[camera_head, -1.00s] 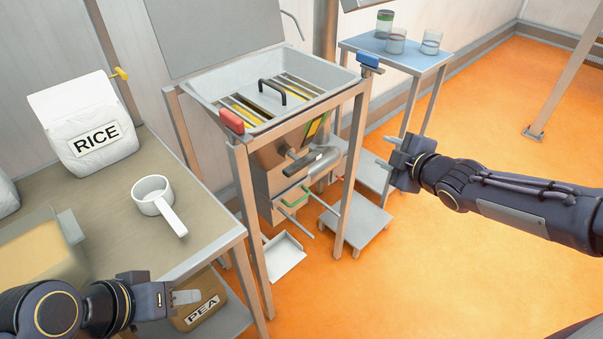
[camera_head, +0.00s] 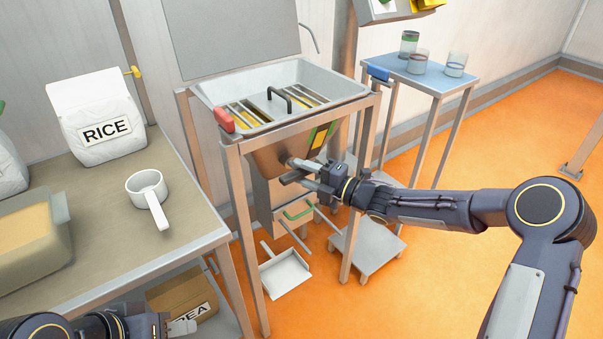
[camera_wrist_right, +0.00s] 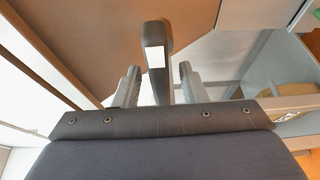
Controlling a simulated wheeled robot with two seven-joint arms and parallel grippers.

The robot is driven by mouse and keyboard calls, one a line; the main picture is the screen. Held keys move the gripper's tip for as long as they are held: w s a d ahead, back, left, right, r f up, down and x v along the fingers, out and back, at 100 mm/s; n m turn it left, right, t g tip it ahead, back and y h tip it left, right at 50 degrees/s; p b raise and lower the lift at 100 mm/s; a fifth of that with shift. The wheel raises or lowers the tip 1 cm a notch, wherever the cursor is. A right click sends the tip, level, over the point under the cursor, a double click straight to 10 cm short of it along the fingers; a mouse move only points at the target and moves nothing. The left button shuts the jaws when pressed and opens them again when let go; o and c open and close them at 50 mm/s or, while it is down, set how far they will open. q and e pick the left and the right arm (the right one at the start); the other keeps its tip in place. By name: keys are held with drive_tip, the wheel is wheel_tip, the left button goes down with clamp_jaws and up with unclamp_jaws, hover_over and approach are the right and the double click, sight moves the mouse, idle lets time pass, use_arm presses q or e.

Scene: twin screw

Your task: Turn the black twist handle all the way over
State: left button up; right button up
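The black twist handle (camera_wrist_right: 156,45) shows in the right wrist view as a dark bar with a pale end patch, in front of the brown hopper side. My right gripper (camera_wrist_right: 159,75) is open, with one finger on each side of the handle and gaps visible between. In the head view my right gripper (camera_head: 296,172) is at the hopper (camera_head: 268,162) under the frame's tray and mostly hides the handle. My left gripper (camera_head: 180,327) is low at the left, by the table front, away from the handle; its finger gap is unclear.
The metal frame's front legs (camera_head: 250,255) stand close to my right gripper. The left table holds a white scoop (camera_head: 147,187) and a rice bag (camera_head: 98,118). Orange floor is free at right.

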drive_tip(key=shift+w+a, duration=0.2)
drive_tip(key=shift+a, duration=0.15)
clamp_jaws()
